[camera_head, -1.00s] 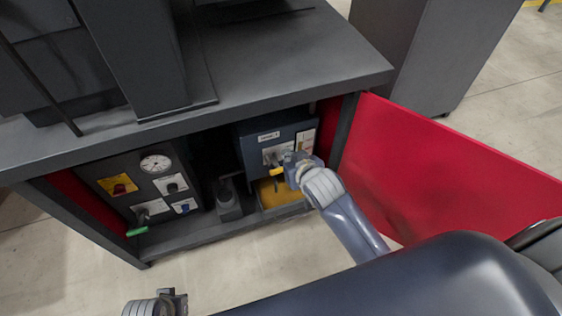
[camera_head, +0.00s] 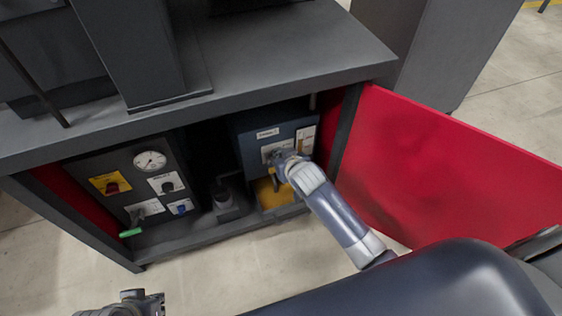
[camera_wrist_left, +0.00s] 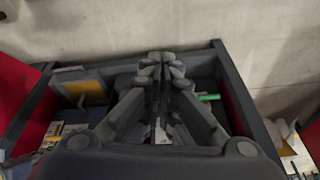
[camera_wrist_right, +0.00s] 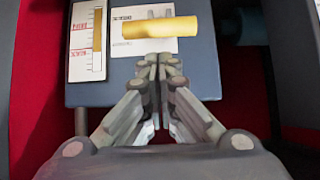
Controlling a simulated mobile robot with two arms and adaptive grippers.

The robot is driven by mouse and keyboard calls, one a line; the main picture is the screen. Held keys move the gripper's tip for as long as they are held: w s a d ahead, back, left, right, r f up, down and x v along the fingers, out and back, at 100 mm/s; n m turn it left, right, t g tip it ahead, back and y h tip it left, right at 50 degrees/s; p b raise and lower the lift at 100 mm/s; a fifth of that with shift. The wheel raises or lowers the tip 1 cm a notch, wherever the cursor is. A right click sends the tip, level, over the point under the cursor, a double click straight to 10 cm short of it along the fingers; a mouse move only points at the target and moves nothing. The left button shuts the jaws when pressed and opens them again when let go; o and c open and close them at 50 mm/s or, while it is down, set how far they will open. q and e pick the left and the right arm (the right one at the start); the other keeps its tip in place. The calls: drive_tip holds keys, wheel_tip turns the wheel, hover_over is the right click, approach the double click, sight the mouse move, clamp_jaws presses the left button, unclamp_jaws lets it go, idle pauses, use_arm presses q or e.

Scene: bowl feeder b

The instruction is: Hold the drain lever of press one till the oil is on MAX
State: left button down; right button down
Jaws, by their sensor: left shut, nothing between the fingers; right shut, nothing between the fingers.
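The blue oil tank box (camera_head: 250,133) of the press sits inside the open cabinet. Its yellow drain lever (camera_wrist_right: 160,27) lies sideways across a white label plate (camera_wrist_right: 143,45) in the right wrist view. The lever is mostly hidden by my right gripper in the head view. My left gripper (camera_head: 155,303) is shut and empty, low outside the cabinet.
A panel with a round dial (camera_head: 150,161), knobs and a green-handled lever (camera_head: 131,233) stands at the left inside the cabinet. A yellow-floored tray (camera_head: 275,196) lies under the tank. The red door (camera_head: 450,170) stands open at the right, close to my right arm.

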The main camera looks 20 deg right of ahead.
drive_tip(key=shift+s+f, duration=0.2)
drive_tip(key=shift+f, duration=0.25)
